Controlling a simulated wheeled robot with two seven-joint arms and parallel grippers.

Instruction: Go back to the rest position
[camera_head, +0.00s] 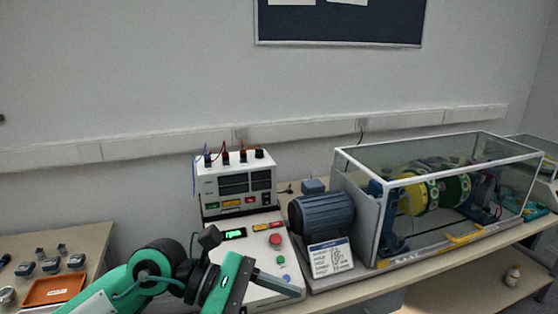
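My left arm comes in from the lower left, and its gripper (278,283) is in front of the control box (262,240). A grey finger points right and slightly down over the lower part of the box. I cannot make out a second finger separately, so the opening is unclear. No object shows in the gripper. My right gripper is not in view.
A power unit (237,186) with cables stands behind the box. A motor (322,216) and a clear-covered rotor rig (440,195) stand to the right, with a label card (330,258) in front. An orange tray (54,290) and small grey parts lie on the left table.

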